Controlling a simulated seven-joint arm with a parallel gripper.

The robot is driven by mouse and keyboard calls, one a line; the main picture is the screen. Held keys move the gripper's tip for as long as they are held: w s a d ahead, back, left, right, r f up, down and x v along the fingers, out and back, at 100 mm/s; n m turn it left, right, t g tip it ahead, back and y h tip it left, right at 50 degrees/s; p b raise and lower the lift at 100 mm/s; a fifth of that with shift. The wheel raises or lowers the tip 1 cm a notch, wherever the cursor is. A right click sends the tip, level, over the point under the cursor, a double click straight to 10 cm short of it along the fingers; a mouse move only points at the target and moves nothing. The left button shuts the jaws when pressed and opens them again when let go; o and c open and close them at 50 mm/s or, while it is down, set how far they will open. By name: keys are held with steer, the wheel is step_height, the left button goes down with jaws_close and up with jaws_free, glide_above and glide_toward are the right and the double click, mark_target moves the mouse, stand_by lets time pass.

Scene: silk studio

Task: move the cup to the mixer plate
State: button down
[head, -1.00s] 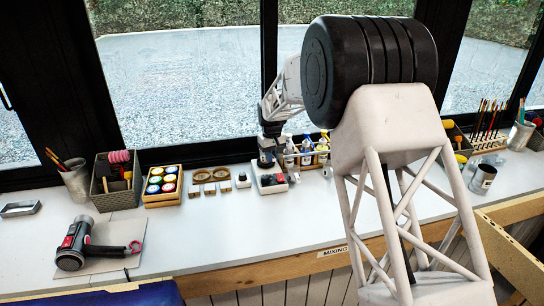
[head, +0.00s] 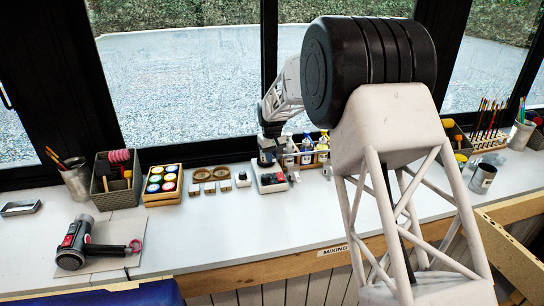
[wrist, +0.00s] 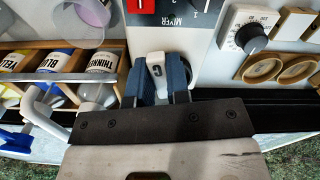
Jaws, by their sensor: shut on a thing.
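My gripper (wrist: 160,85), with blue fingers, is shut on a small white piece (wrist: 156,70) bearing a dark C-like mark. I cannot tell whether this piece is part of the cup. It is beside the mixer (wrist: 185,45), a pale box with its name and a red switch. In the head view my gripper (head: 266,158) is at the back edge of the mixer (head: 272,179). A translucent cup-like vessel (wrist: 88,12) shows at the top left of the wrist view, apart from the fingers. The mixer plate cannot be made out.
A wooden rack of labelled bottles (wrist: 60,65) stands close beside my gripper; it is also in the head view (head: 306,152). Round wooden holders (head: 203,176) and colour jars (head: 162,184) stand left of the mixer. The white worktop (head: 230,230) in front is clear.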

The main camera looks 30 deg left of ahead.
steer(key=shift+f, duration=0.1)
steer(key=c, duration=1)
jaws_free()
steer(key=shift+r, duration=3.9)
steer(key=shift+d, duration=0.1)
